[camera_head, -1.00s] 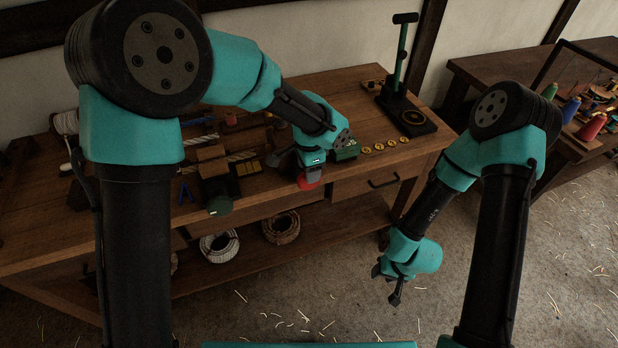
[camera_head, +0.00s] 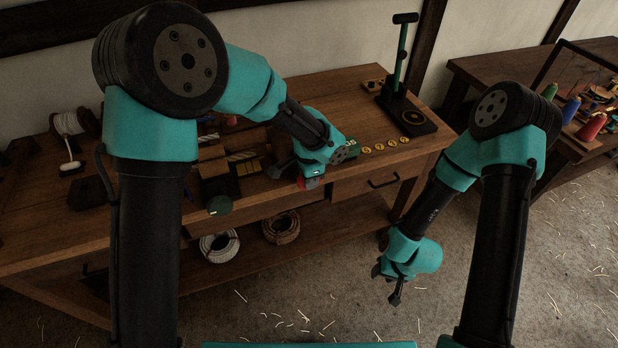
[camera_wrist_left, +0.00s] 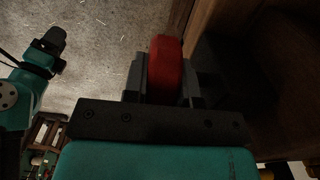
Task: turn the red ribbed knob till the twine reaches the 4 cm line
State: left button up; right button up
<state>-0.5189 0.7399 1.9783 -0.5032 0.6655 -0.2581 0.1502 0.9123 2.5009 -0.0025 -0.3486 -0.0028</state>
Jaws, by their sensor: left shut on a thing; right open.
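The red knob (camera_head: 309,182) is at the front edge of the workbench, mostly hidden by my left gripper in the head view. In the left wrist view the red knob (camera_wrist_left: 165,68) sits between the two dark fingers of my left gripper (camera_wrist_left: 164,75), which is shut on it. In the head view my left gripper (camera_head: 303,172) comes down over the knob from above. My right gripper (camera_head: 387,283) is open and empty, hanging low in front of the bench above the floor. The twine and the 4 cm line cannot be made out.
A green knob (camera_head: 219,205) sits at the bench front, left of the red one. Several yellow discs (camera_head: 379,149) lie right of my left gripper, near a black stand with a green post (camera_head: 398,70). Rope coils (camera_head: 281,228) lie on the lower shelf. The floor in front is clear apart from straw.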

pick_arm(q)
jog(key=shift+c, duration=1.4)
jog(key=shift+y, duration=0.4)
jog(key=y, duration=0.1)
jog(key=g+y, duration=0.1)
jog(key=y, duration=0.1)
jog(key=shift+w+d, duration=0.1)
jog(key=shift+d, duration=0.1)
jog(key=shift+f+g+y, duration=0.1)
jog(key=shift+g+y, duration=0.6)
jog(key=shift+y, duration=0.7)
jog(key=o, duration=0.9)
